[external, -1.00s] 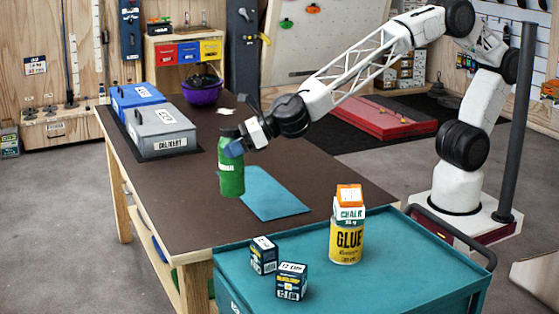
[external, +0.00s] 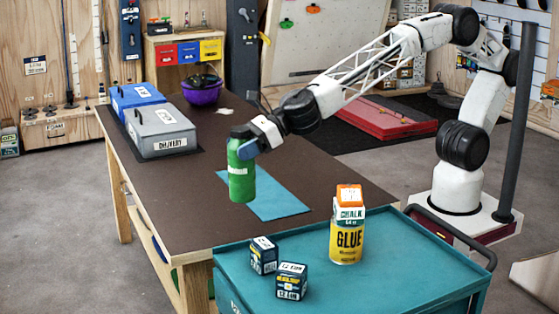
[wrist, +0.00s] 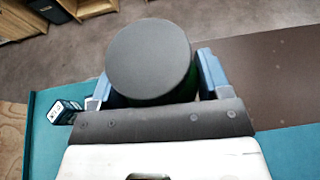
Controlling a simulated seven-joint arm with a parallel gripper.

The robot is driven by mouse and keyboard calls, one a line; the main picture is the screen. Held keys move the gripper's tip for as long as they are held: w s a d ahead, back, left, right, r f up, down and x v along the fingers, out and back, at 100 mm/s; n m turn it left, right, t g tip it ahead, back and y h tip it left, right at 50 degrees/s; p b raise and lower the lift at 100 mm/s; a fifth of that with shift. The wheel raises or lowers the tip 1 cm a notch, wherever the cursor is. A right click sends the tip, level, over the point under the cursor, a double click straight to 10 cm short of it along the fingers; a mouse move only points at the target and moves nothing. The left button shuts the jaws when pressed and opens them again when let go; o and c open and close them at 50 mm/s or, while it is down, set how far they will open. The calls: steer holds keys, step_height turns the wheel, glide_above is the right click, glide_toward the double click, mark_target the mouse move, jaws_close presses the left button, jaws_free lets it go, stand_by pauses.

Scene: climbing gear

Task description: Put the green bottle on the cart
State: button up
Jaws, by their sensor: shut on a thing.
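The green bottle (external: 241,180) has a dark cap and is upright. My gripper (external: 243,147) is shut on its upper part and holds it in the air over the table, near the blue mat. In the wrist view the round dark cap (wrist: 150,58) fills the space between the fingers of my gripper (wrist: 152,85), and the cap hides most of the bottle. The teal cart (external: 400,277) stands at the front right, against the near end of the table.
On the cart stand a yellow glue can (external: 346,243) with a chalk box (external: 349,203) on top, and two small dark boxes (external: 263,255) (external: 291,281). The cart's right and back left areas are clear. A blue mat (external: 277,198) lies on the brown table (external: 190,190); grey and blue bins stand behind.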

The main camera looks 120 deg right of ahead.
steer(key=s+a+f+m+h, duration=0.1)
steer(key=s+a, duration=0.2)
steer(key=a, duration=0.6)
steer(key=s+a+f, duration=0.1)
steer(key=s+a, duration=0.2)
steer(key=a, duration=0.6)
steer(key=s+a+f+m+h, duration=0.1)
steer(key=s+a, duration=0.2)
steer(key=a, duration=0.6)
steer(key=s+a+h, duration=0.1)
steer(key=s+a, duration=0.3)
steer(key=s, duration=0.3)
steer(key=s+a+m, duration=0.1)
steer(key=s+a, duration=0.4)
steer(key=s, duration=0.3)
steer(key=s+a+f+m+h, duration=0.1)
steer(key=s+a, duration=0.4)
steer(key=s, duration=0.3)
steer(key=shift+s+a+g+h, duration=0.15)
steer(key=shift+s+g+h, duration=0.15)
steer(key=shift+g, duration=0.1)
steer(key=shift+f, duration=0.1)
steer(key=shift+w+f, duration=0.15)
steer(key=shift+f, duration=2.5)
